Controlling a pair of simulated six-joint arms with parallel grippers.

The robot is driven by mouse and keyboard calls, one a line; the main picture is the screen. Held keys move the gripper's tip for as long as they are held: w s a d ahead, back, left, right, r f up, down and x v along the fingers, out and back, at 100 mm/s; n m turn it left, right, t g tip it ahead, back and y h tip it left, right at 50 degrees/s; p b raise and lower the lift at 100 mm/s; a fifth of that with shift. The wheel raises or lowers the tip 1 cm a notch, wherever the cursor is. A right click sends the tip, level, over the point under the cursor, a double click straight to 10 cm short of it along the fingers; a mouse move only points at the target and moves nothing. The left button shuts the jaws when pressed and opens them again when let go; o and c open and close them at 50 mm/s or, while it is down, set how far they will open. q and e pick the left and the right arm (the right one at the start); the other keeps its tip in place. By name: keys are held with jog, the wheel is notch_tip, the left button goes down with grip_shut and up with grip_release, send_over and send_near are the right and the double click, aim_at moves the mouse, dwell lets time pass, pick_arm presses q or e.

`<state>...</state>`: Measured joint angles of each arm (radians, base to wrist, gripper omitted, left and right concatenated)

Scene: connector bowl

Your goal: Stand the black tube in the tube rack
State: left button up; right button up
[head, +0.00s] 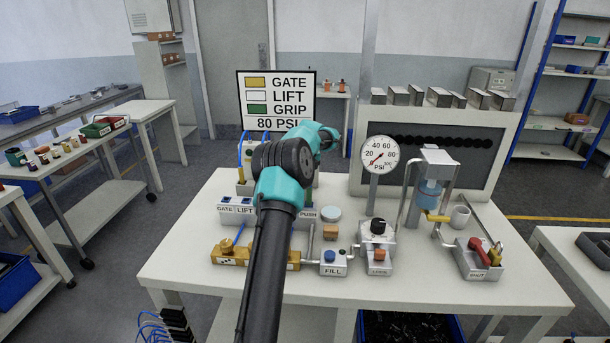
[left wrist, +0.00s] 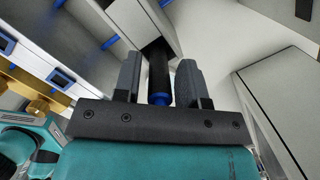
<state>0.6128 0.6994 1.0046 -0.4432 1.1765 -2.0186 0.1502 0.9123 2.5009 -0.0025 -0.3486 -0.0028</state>
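A black tube (left wrist: 158,72) with a blue end (left wrist: 160,98) shows in the left wrist view. It lies between the two fingers of my left gripper (left wrist: 158,78), its blue end close to the palm. The fingers stand apart with narrow gaps beside the tube, so I see no clear contact. In the head view my left arm covers the spot, and the gripper and tube are hidden behind it. I cannot single out the tube rack with certainty. My right gripper is in neither view.
A white block labelled GATE and LIFT (head: 237,207) stands left of my arm on the white table (head: 190,265). A pressure gauge (head: 380,154), a FILL box (head: 333,262), a knobbed LOCK unit (head: 378,255) and a grey tray (head: 478,260) stand to the right. The table's front left is clear.

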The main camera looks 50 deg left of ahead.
pick_arm(q)
jog(key=shift+o, duration=0.4)
jog(key=shift+r, duration=0.1)
notch_tip(320, 180, up, 12)
jog(key=d, duration=0.1)
jog(key=shift+d, duration=0.4)
dwell(0.3)
